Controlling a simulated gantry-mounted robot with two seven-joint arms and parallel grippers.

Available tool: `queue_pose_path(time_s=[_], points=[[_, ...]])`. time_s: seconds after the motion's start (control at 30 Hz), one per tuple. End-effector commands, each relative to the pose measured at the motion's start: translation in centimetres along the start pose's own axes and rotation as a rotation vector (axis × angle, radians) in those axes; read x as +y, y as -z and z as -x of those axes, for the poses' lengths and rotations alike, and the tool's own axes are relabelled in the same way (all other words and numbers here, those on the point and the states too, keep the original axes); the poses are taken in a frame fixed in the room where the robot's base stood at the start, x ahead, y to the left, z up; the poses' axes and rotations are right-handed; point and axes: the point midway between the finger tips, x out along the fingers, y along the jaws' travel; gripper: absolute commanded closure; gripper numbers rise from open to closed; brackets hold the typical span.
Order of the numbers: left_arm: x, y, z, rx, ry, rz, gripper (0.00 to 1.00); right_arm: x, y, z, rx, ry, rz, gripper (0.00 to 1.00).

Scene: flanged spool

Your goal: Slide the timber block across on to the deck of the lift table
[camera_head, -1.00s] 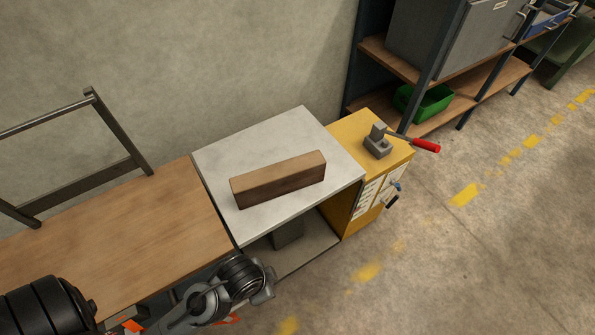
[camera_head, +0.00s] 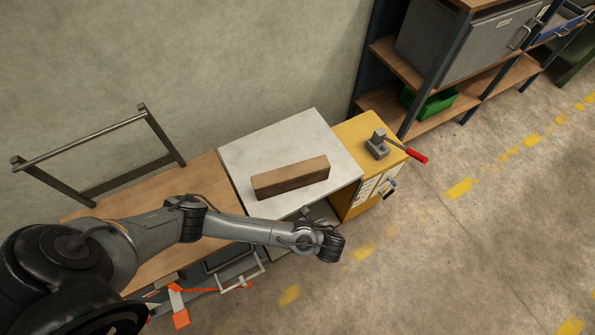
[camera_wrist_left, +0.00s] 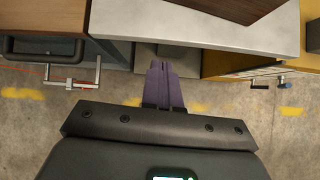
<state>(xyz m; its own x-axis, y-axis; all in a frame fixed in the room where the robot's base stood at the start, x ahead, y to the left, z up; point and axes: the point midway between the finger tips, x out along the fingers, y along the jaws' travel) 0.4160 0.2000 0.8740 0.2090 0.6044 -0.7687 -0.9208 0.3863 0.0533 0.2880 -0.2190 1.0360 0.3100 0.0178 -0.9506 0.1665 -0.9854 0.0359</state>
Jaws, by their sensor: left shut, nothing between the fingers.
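The timber block (camera_head: 291,178) is a long brown bar lying on the pale grey deck of the lift table (camera_head: 270,142). In the left wrist view a dark part of the block (camera_wrist_left: 230,8) shows at the top, on the deck (camera_wrist_left: 180,29). My right gripper is not in view.
A wooden bench (camera_head: 150,268) adjoins the deck on the left, with a dark metal frame (camera_head: 85,160) at its back. A yellow cabinet (camera_head: 355,130) with a red-handled vice (camera_head: 385,148) adjoins on the right. Shelving (camera_head: 400,62) stands behind. Floor in front is open.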

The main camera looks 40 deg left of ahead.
Motion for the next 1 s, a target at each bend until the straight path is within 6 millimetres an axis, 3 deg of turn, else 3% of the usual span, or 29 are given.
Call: queue_pose_path(time_s=[0.03,0.2,0.47,0.9,1.0], points=[[-1.1,-2.6,1.2,-0.033,0.015,0.004,1.0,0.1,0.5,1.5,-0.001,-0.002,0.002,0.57],[-3.3,-6.2,2.0,-0.087,0.044,0.019,1.0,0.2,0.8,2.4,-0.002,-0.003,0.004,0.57],[-3.8,-7.0,0.0,-0.099,0.048,0.024,1.0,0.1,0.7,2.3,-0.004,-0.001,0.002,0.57],[-4.2,-7.7,-7.8,-0.097,0.048,0.025,1.0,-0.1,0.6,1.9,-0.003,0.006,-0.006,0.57],[-4.2,-9.0,-8.6,-0.096,0.049,0.026,1.0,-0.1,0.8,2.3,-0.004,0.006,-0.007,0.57]])
